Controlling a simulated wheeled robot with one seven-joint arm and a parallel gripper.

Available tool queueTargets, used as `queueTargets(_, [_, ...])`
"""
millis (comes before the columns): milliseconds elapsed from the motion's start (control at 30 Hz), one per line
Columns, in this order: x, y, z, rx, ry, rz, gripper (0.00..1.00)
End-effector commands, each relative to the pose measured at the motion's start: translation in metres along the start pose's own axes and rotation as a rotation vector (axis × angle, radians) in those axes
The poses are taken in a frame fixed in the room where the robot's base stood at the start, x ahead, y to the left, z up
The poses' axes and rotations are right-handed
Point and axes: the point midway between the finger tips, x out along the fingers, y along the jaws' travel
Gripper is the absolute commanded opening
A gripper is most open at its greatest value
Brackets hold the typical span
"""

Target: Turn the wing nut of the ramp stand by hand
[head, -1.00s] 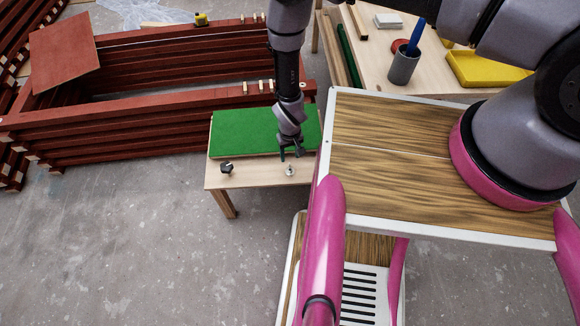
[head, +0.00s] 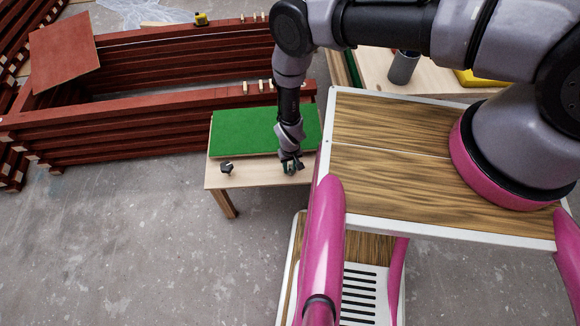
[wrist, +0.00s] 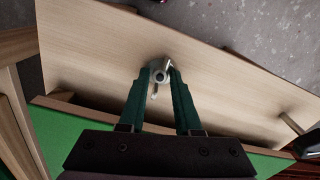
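The ramp stand is a low wooden bench (head: 255,177) with a green board (head: 245,131) along its far part. A small metal wing nut (wrist: 160,75) stands on the bare wood; in the wrist view one wing points up and right, the other down. In the head view my gripper hides it. My gripper (wrist: 161,70) is down at the nut, its two green fingers apart, one on each side. I see no clear grip on the wings. My gripper also shows in the head view (head: 291,167). A dark knob (head: 227,168) sits further left on the bench.
Stacked red battens (head: 150,130) lie behind and left of the bench. A table at the back holds a grey cup (head: 403,67). The concrete floor (head: 120,240) in front is clear.

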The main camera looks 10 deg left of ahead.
Motion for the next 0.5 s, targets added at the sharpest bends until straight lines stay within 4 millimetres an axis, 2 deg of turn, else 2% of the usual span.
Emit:
queueTargets(33, [-0.0001, 0.0, 0.0, 0.0, 0.0, 0.0, 0.08])
queueTargets(67, [-0.0001, 0.0, 0.0, 0.0, 0.0, 0.0, 0.0])
queueTargets(500, [-0.0004, 0.0, 0.0, -0.059, 0.0, 0.0, 0.0])
